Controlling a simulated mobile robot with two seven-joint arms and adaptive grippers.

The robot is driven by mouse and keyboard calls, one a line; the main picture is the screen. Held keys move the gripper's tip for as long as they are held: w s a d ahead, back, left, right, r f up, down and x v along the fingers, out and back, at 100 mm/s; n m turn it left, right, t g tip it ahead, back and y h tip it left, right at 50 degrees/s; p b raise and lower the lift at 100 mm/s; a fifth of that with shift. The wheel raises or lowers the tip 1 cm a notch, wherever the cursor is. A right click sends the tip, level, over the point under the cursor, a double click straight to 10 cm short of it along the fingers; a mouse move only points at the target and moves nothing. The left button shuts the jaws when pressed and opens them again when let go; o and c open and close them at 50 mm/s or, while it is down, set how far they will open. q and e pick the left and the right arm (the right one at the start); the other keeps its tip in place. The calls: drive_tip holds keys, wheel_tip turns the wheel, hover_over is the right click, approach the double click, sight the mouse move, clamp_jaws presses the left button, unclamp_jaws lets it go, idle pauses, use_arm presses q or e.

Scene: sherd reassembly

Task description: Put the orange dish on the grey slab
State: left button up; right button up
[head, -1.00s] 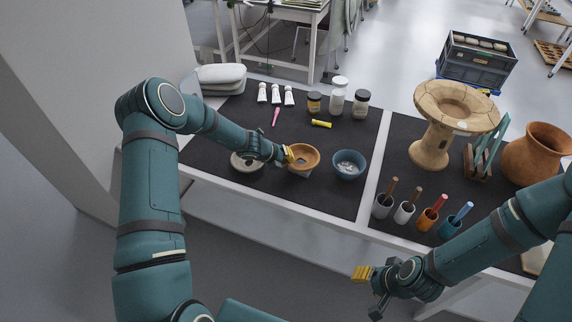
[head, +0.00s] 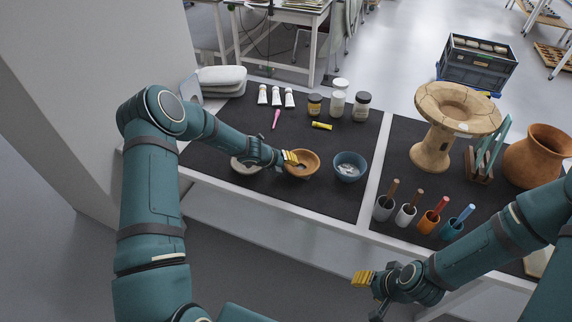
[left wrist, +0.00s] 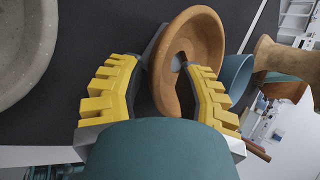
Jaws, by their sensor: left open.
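The orange dish (head: 304,163) sits near the table's front edge, between a pale grey bowl and a blue bowl. My left gripper (head: 290,158) is at its left rim, open. In the left wrist view the dish (left wrist: 205,35) has its near rim between the spread yellow fingers (left wrist: 160,95), one finger reaching over the inside of the dish. A thin grey edge, likely the grey slab (left wrist: 153,46), shows behind the dish; the rest is hidden, and I cannot tell how fully the dish rests on it. My right gripper (head: 368,288) hangs off the table's front, its opening unclear.
The pale bowl (head: 244,166) is close on the left, the blue bowl (head: 349,167) close on the right. Tool cups (head: 405,213) and a clay stand (head: 432,148) are farther right.

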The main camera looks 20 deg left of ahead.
use_arm(q)
drive_tip(key=p+v, duration=0.2)
drive_tip(key=v, duration=1)
drive_tip(key=s+d+f+m+g, duration=0.1)
drive_tip(key=s+d+m, duration=0.1)
drive_tip(key=m, duration=0.1)
drive_tip(key=s+d+f+m+g, duration=0.1)
drive_tip(key=s+d+f+m, duration=0.1)
drive_tip(key=m, duration=0.1)
drive_tip(key=s+d+f+m, duration=0.1)
drive_tip(key=s+d+m, duration=0.1)
drive_tip(key=s+m, duration=0.1)
drive_tip(key=shift+d+f+m+g, duration=0.25)
drive_tip(key=shift+f+m+g, duration=0.1)
drive_tip(key=shift+m+g, duration=0.05)
drive_tip(key=s+d+f+m+g, duration=0.1)
drive_tip(key=s+d+m, duration=0.5)
drive_tip(key=m, duration=0.9)
drive_tip(key=s+d+f+m+g, duration=0.1)
drive_tip(key=s+d+m, duration=0.4)
drive_tip(key=s+m, duration=0.6)
drive_tip(key=f+m, duration=0.1)
drive_tip(key=m, duration=0.3)
drive_tip(key=shift+d+m+y, duration=0.3)
drive_tip(key=shift+d+y, duration=0.1)
